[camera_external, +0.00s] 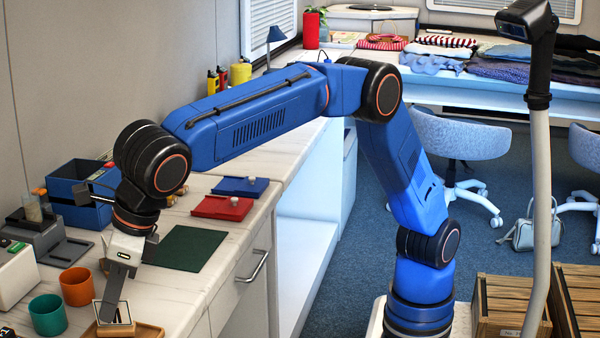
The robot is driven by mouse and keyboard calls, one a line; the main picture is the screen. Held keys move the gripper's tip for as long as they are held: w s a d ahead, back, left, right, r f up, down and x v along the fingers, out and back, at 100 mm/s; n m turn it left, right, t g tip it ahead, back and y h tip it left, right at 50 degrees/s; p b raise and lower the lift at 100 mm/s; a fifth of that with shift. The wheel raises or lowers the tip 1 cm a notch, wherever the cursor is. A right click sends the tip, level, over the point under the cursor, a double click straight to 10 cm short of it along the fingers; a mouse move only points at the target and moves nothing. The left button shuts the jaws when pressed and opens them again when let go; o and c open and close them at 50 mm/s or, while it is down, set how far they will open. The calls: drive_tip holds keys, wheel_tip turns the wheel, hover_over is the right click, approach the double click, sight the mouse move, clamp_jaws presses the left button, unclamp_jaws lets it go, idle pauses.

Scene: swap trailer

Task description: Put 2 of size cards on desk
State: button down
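My gripper (112,312) points down at the near left, over a small wooden tray (148,331) on the pale marble-look desk top (190,290). A small upright card-like piece (125,312) with a light edge stands at the tray, right at the fingertips. I cannot tell whether this is a size card, or whether the fingers hold it or only overlap it. The gap between the fingers does not show. No other size card can be made out.
An orange cup (76,287) and a teal cup (47,315) stand close left of my gripper. A dark green mat (187,248), a red tray (222,208) and a blue tray (240,187) lie behind. A blue bin (80,210) stands at the back left.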

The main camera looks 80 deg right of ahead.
drive_tip(key=shift+f, duration=0.2)
drive_tip(key=c, duration=2)
unclamp_jaws()
drive_tip(key=v, duration=1.7)
drive_tip(key=shift+r, duration=0.15)
